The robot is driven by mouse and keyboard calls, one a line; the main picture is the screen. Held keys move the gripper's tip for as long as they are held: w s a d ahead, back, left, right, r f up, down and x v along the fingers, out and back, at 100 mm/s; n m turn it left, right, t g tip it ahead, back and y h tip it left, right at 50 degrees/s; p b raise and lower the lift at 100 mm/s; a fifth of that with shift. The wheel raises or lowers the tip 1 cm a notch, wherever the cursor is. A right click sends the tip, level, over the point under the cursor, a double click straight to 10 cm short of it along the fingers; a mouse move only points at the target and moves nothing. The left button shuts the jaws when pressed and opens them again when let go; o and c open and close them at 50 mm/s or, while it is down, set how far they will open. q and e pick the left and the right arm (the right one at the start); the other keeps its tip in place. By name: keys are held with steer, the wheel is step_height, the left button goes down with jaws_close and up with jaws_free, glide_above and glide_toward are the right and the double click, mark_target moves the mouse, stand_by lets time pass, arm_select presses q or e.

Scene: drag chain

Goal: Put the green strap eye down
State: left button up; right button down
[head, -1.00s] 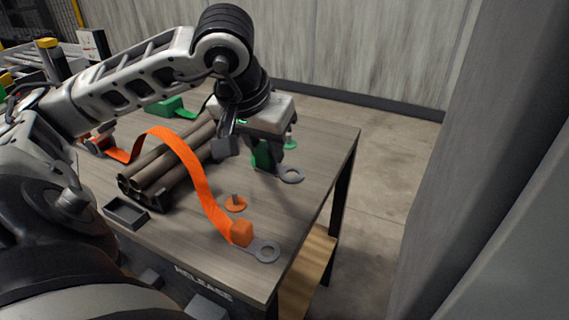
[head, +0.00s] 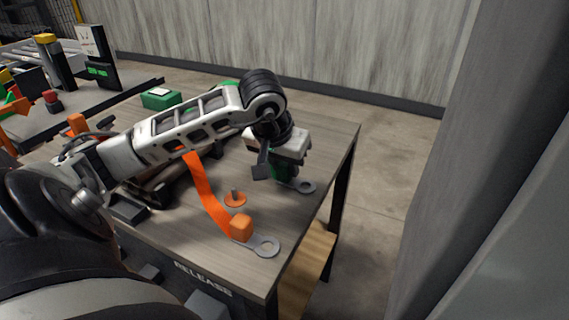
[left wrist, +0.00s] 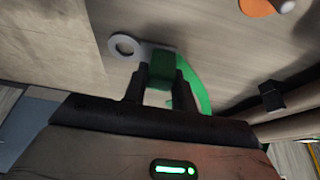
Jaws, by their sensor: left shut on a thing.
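The green strap eye has a green block and a flat grey ring (head: 303,186), near the right edge of the table. In the left wrist view its green block (left wrist: 162,70) sits between my fingers, with the ring (left wrist: 124,46) sticking out past them. The green strap (left wrist: 192,88) curves away from the block. My left gripper (head: 281,166) points down and is shut on the green block. I cannot tell whether the ring touches the tabletop. My right gripper is not in view.
An orange strap (head: 206,190) ends in an orange block with a grey ring (head: 265,247) at the table's front right. Brown bars lie partly behind my arm. The tabletop (head: 325,150) is clear towards the far right corner.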

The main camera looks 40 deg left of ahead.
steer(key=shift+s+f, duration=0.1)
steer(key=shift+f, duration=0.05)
arm_select(q)
steer(key=shift+f, duration=0.2)
steer(key=o, duration=1)
steer(key=shift+r, duration=0.45)
steer(key=p+v, duration=0.1)
steer(key=v, duration=1)
steer(key=shift+s+r+p, duration=0.2)
steer(key=shift+r+p, duration=0.1)
steer(key=shift+p, duration=0.05)
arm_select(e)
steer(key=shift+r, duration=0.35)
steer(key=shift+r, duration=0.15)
